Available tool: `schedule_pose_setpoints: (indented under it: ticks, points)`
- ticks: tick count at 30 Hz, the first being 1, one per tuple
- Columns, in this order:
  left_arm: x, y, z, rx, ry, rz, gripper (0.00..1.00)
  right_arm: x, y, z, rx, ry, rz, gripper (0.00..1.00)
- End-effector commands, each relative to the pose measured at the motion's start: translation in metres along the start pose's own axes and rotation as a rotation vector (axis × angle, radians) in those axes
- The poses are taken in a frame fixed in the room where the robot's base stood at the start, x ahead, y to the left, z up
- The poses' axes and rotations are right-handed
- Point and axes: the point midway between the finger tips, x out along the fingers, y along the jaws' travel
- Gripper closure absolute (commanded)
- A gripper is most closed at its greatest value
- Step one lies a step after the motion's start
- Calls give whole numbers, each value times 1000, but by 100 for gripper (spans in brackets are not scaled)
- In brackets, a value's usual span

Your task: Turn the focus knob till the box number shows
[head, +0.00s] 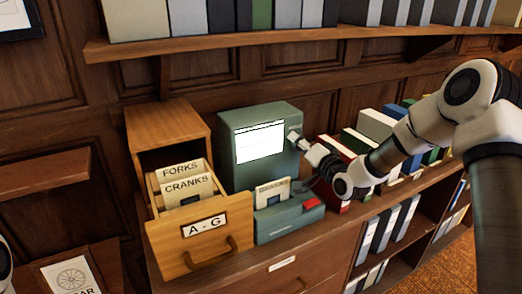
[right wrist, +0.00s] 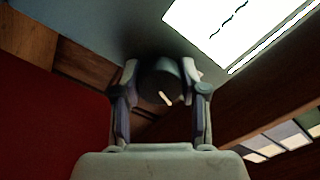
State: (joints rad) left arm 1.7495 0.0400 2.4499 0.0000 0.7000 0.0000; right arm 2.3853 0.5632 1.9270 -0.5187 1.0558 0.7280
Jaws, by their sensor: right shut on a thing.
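The green reader (head: 275,115) stands on the wooden cabinet top with its bright white screen (head: 260,145) facing out. A few dark lines show along the screen's top edge; I cannot read them. The screen also shows in the right wrist view (right wrist: 225,30), with a dark wavy line. The focus knob (right wrist: 160,82) is dark and round with a pale mark, on the reader's side. My right gripper (head: 300,140) is shut on it, one finger on each side, as the right wrist view (right wrist: 160,100) shows. My left gripper is not in view.
An open A - G drawer (head: 190,245) with FORKS and CRANKS cards sticks out at the left. A green-grey tray (head: 285,220) with a card and a red part sits before the reader. Several binders (head: 375,125) stand at the right. A shelf (head: 300,36) runs above.

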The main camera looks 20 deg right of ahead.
Motion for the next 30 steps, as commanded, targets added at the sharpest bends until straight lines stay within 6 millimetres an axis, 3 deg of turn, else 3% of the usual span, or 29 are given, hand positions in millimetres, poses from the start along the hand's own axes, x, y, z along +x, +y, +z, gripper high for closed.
schedule_pose_setpoints:
  ticks: [4,21,27,30]
  points:
    - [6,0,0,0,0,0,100,0,0,0,117,2,-1,91]
    - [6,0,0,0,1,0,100,0,0,0,125,2,-1,91]
    - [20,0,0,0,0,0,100,0,1,1,379,2,-3,91]
    - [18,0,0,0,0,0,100,0,0,-1,416,1,-1,91]
